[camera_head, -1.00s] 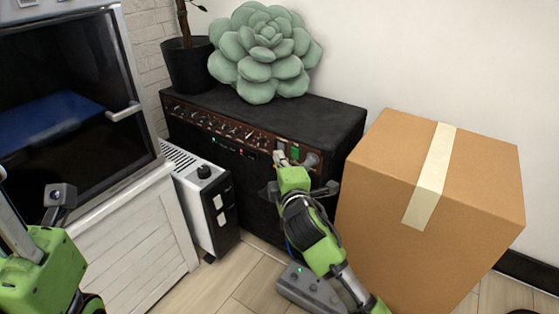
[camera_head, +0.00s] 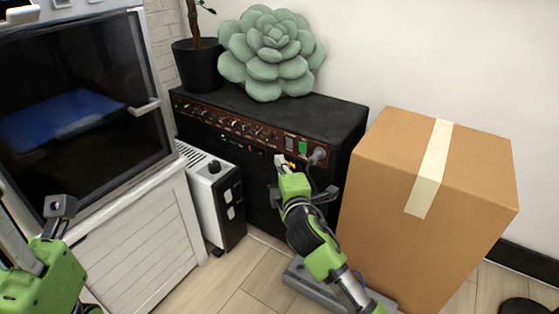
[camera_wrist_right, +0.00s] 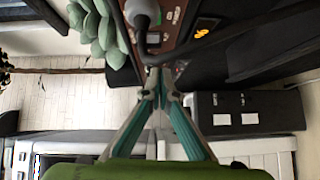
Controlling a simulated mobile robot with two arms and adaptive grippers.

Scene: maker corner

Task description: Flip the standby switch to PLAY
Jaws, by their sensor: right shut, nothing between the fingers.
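The black amplifier (camera_head: 262,185) stands against the wall, with a brown control panel along its upper front edge. At the panel's right end are a dark switch (camera_head: 290,141) and a green-lit switch (camera_head: 303,147); I cannot read their labels or positions. My right gripper (camera_head: 281,160) is shut and empty, close in front of and just below this end of the panel. In the right wrist view its closed fingertips (camera_wrist_right: 156,72) are near the panel; contact is unclear.
A grey plug (camera_head: 318,155) with a dark cable sticks out right of the switches. A cardboard box (camera_head: 385,190) stands close on the right, a white heater (camera_head: 207,195) on the left. A succulent cushion (camera_head: 270,55) and potted plant (camera_head: 198,65) sit on the amplifier.

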